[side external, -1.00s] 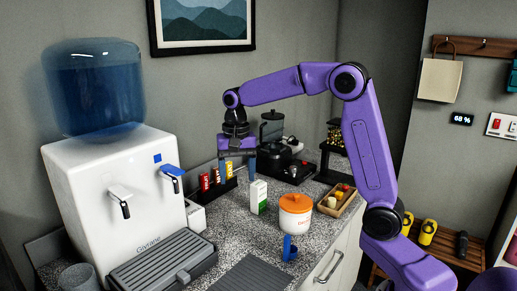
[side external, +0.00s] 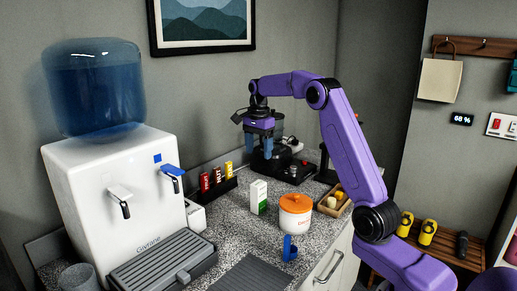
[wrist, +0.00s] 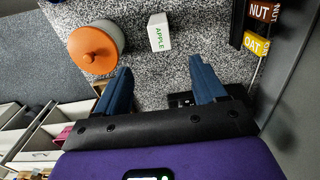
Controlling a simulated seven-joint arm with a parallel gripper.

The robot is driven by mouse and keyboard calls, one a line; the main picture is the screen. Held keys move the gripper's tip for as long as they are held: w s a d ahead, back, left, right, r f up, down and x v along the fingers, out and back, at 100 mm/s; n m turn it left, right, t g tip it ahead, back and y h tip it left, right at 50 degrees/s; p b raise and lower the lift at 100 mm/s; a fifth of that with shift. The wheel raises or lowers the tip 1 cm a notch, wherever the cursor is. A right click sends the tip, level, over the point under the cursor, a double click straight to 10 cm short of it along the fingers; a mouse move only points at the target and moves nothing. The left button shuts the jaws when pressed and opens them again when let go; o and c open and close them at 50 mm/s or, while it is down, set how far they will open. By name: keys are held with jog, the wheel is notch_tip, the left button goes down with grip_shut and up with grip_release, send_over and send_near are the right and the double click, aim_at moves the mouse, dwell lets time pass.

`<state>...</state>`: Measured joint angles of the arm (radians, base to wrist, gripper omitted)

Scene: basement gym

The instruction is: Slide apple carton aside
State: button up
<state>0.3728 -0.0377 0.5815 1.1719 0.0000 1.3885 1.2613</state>
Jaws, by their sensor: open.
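The apple carton (side external: 259,197), white with green, stands upright on the speckled counter in the side view. In the wrist view the apple carton (wrist: 158,36) shows its "APPLE" face beyond the fingertips, roughly in line with the gap between them. My gripper (side external: 258,150) is open and empty, above and behind the carton in the side view, in front of the black machine. The blue fingers of my gripper (wrist: 162,80) are spread apart in the wrist view and do not touch the carton.
An orange-lidded canister (side external: 295,213) stands close right of the carton. A bar rack (side external: 218,182) is behind left, the black machine (side external: 295,170) behind, a wooden tray (side external: 333,204) at right. A blue object (side external: 289,247) and a dark mat (side external: 252,275) lie in front. The water dispenser (side external: 110,200) is left.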

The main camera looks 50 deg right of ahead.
aim_at(258, 193)
jog(key=shift+f, duration=0.1)
notch_tip(258, 193, down, 17)
jog(key=shift+f, duration=0.15)
dwell(0.7)
jog(key=c, duration=1.2)
jog(key=shift+a, duration=0.15)
